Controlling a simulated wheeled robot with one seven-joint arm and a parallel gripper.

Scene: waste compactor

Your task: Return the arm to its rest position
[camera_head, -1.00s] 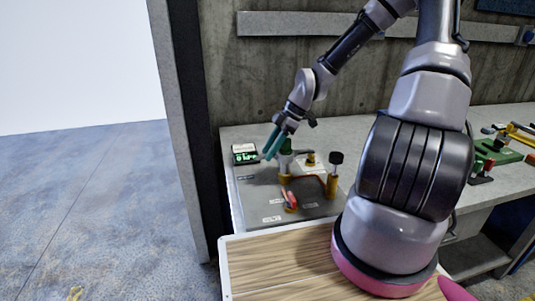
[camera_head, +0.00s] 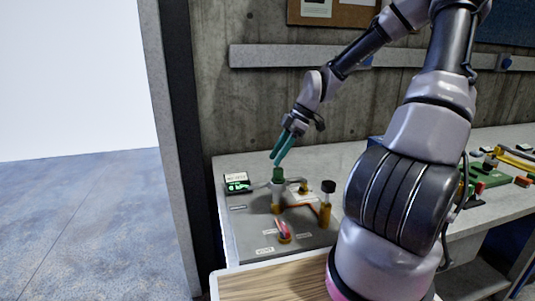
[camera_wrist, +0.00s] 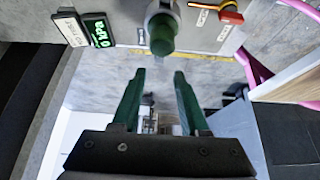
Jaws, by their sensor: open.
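My gripper (camera_head: 283,150) has two teal fingers and hangs above the back left of a grey panel on the bench. In the wrist view my gripper (camera_wrist: 157,78) shows its fingers apart with nothing between them. A green-capped post (camera_head: 278,178) stands just below the fingertips in the head view. In the wrist view the green cap (camera_wrist: 162,36) lies beyond the fingertips, apart from them.
The grey panel (camera_head: 258,232) carries a small green-lit display (camera_head: 237,186), a red-handled valve (camera_head: 285,231) and a black-topped post (camera_head: 327,190). A concrete wall (camera_head: 240,110) stands behind. Colored parts (camera_head: 488,178) lie on the bench at right. Open floor is at left.

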